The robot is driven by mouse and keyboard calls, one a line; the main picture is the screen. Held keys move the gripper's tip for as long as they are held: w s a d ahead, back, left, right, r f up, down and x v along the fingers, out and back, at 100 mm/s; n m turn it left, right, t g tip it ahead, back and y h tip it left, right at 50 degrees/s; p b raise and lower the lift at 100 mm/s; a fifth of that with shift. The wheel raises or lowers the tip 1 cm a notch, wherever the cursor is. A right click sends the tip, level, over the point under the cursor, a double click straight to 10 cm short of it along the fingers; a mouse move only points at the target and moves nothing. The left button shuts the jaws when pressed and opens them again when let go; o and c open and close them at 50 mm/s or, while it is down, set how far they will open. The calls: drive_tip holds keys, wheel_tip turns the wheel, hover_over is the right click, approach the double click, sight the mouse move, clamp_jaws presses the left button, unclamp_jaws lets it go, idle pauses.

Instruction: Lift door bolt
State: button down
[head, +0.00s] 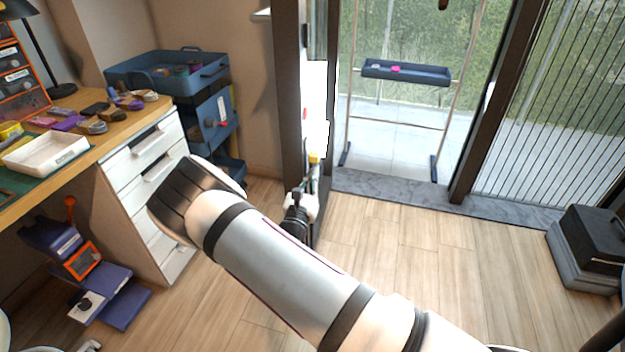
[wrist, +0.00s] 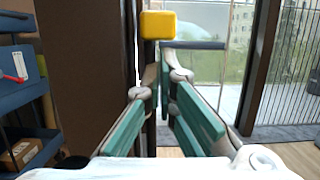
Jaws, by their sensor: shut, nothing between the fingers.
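A yellow block (wrist: 158,25), which looks like the door bolt's knob, stands just beyond and above the fingertips of my gripper (wrist: 158,76) in the wrist view. It also shows small in the head view (head: 314,158), beside the dark door frame (head: 289,90). The green-padded fingers point towards the block and come together at their tips with nothing between them. I cannot tell whether the tips touch the block. The part of the bolt below the block is mostly hidden behind the fingers. In the head view my arm hides part of the gripper.
A glass doorway leads to a terrace with a blue tray on a stand (head: 405,73). A dark box (head: 595,238) sits at the right. A workbench with white drawers (head: 150,170) and a blue tool cart (head: 165,75) stand left. The wooden floor before the doorway is clear.

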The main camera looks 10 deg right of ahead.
sight(314, 162)
wheel_tip(314, 162, up, 4)
drive_tip(key=p, duration=0.3)
drive_tip(key=shift+f, duration=0.3)
